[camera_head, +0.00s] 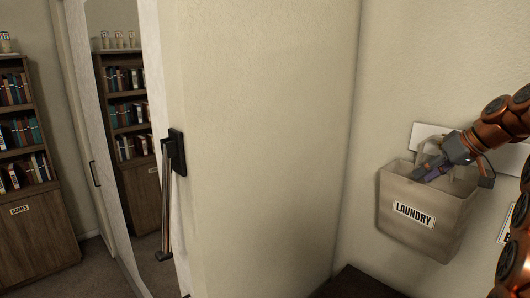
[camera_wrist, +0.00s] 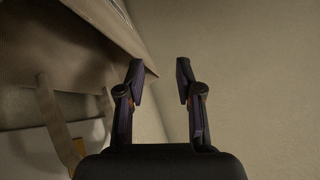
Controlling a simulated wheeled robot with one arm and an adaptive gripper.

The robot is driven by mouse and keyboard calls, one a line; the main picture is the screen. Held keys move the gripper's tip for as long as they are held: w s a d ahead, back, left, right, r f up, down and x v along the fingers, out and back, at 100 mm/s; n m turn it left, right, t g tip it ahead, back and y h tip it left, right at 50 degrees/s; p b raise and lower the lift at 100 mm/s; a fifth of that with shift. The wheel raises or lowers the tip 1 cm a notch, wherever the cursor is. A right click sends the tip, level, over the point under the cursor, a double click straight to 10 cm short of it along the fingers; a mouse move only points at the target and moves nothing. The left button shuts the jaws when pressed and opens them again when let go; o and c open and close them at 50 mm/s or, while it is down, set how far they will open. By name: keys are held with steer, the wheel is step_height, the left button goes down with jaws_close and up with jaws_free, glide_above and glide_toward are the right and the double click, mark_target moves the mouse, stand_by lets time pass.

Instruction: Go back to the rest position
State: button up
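My gripper (camera_head: 440,171) is at the mouth of a beige wall-hung bin (camera_head: 422,228) labelled LAUNDRY, at the right of the head view. My copper-coloured arm reaches in from the right edge. In the wrist view my gripper (camera_wrist: 160,72) has its two fingers apart, with only plain beige surface between them. It holds nothing that I can see. A fabric or panel edge, probably part of the bin, shows at the upper left of the wrist view. The inside of the bin is mostly hidden.
A beige wall (camera_head: 262,150) fills the middle. At the left are a mirror door (camera_head: 133,190) with a dark handle (camera_head: 174,152) and a wooden bookcase (camera_head: 32,225) with books. A dark surface edge (camera_head: 362,285) lies below the bin. A white plate (camera_head: 425,133) is behind the bin.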

steer(key=s+a+f+m+g, duration=0.1)
steer(key=s+a+f, duration=0.2)
steer(key=s+a, duration=0.3)
steer(key=s+a+f+g+h, duration=0.1)
steer(key=s+a+f+g, duration=0.15)
steer(key=a, duration=0.55)
steer(key=s+a+f+m+g, duration=0.1)
steer(key=s+a+f, duration=0.2)
steer(key=s+a, duration=0.3)
steer(key=s+a+f+g+h, duration=0.1)
steer(key=s+a+f+h, duration=0.1)
steer(key=s+f, duration=0.5)
steer(key=s+a+f+g+h, duration=0.2)
steer(key=s+f, duration=0.6)
steer(key=s, duration=1.2)
steer(key=shift+a+b, duration=0.4)
steer(key=shift+a, duration=0.05)
